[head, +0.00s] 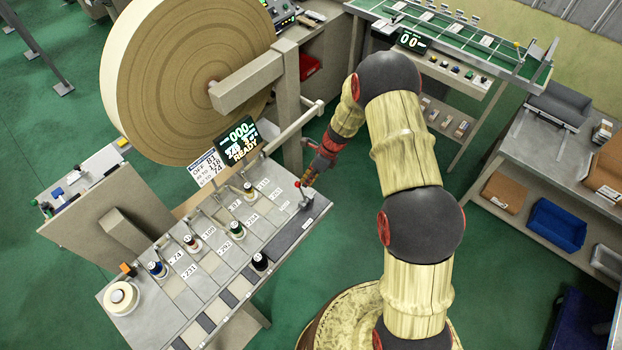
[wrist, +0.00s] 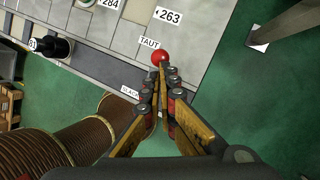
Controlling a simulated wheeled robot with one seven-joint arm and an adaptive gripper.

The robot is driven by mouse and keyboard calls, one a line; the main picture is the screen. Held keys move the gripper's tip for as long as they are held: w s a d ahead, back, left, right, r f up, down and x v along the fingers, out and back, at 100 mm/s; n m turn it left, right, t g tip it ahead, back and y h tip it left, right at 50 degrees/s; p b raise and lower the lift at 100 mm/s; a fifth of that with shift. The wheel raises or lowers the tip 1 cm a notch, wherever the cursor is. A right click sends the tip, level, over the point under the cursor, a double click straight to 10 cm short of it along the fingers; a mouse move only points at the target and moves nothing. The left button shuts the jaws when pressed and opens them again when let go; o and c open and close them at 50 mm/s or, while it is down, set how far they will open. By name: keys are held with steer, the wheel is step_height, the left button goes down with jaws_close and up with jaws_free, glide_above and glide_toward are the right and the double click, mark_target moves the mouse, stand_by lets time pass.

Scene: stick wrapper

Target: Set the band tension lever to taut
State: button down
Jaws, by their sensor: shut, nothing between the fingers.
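The band tension lever has a red ball knob (wrist: 159,57), which also shows in the head view (head: 298,184) at the right end of the bench. In the wrist view the knob is close beside the TAUT label (wrist: 149,42). The SLACK label (wrist: 130,91) is lower left, partly covered by my gripper. My gripper (wrist: 168,73) is shut and empty, its fingertips right at the knob; I cannot tell whether they touch. The lever's shaft is hidden behind the fingers in the wrist view. In the head view my gripper (head: 306,181) is just right of the knob.
The bench top (head: 185,297) carries several spools and pegs with number labels. A black-and-white bobbin (wrist: 50,47) is left in the wrist view. A large paper roll (head: 165,85) and a READY display (head: 240,140) stand behind. Green floor (wrist: 265,95) is clear right of the bench.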

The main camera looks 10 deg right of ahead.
steer(key=shift+w+a+f, duration=0.15)
steer(key=shift+w+a, duration=0.35)
steer(key=shift+w, duration=0.2)
stand_by(0.3)
steer(key=v, duration=1.3)
steer(key=shift+w+d+p, duration=0.25)
steer(key=shift+d+p, duration=0.1)
steer(key=shift+d, duration=0.05)
steer(key=shift+f, duration=0.15)
